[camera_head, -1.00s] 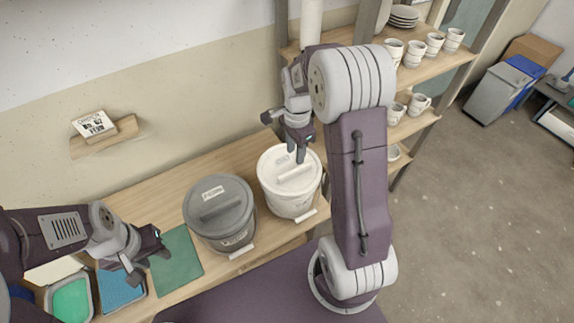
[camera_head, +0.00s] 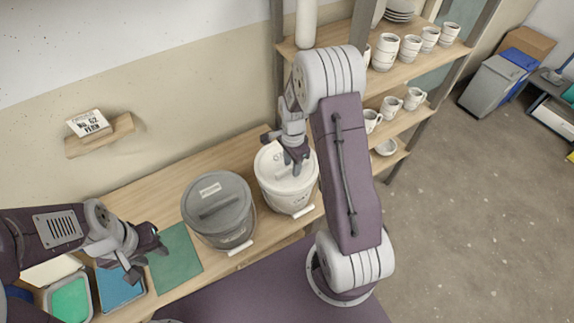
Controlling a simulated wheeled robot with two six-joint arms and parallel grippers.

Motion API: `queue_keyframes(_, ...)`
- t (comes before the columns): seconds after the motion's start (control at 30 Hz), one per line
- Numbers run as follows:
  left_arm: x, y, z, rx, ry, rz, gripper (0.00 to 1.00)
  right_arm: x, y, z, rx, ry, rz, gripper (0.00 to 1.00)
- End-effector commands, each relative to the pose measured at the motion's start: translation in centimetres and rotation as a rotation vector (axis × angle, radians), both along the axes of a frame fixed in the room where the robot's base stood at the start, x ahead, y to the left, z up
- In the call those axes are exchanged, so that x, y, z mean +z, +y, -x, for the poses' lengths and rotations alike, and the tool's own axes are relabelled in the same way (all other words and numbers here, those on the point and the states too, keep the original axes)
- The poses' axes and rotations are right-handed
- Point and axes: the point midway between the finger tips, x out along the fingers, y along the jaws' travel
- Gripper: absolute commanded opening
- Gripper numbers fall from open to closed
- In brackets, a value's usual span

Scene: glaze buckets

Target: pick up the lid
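A white bucket (camera_head: 289,197) stands on the wooden bench with its round white lid (camera_head: 267,165) on top. My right gripper (camera_head: 297,167) points down over the middle of this lid, at its bar handle, and hides most of that handle. I cannot tell whether its fingers are closed on the handle. A dark grey bucket (camera_head: 225,232) stands to the left with its grey lid (camera_head: 208,190) on, its handle free. My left gripper (camera_head: 152,262) is open and empty, low over the bench left of the grey bucket.
A green mat (camera_head: 178,256) lies left of the grey bucket. Trays with blue (camera_head: 120,287) and green (camera_head: 70,300) contents sit at lower left. A shelf of white cups (camera_head: 410,48) stands to the right. A small wall shelf (camera_head: 100,138) holds a sign.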

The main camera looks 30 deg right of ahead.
Motion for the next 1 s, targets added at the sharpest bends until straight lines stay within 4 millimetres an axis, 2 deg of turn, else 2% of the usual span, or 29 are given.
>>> queue_keyframes(0.37,-0.1,0.0,0.0,0.0,0.0,0.0,0.36,-0.4,0.0,0.0,0.0,0.001,0.0,0.37)
queue_keyframes(0.4,-0.1,0.0,0.0,0.0,0.0,0.0,0.36,-0.5,0.0,0.0,0.0,0.001,0.0,0.34)
queue_keyframes(0.53,-0.1,0.0,0.0,0.0,0.0,0.0,0.36,-0.4,0.0,0.0,0.0,0.001,0.0,0.0)
queue_keyframes(0.87,0.0,0.0,0.0,0.0,0.0,0.0,0.36,-0.2,0.0,0.0,0.0,-0.001,0.0,0.0)
queue_keyframes(1.0,0.0,0.0,0.0,0.0,0.0,0.0,0.36,2.2,0.0,-0.2,0.0,-0.007,0.001,0.0)
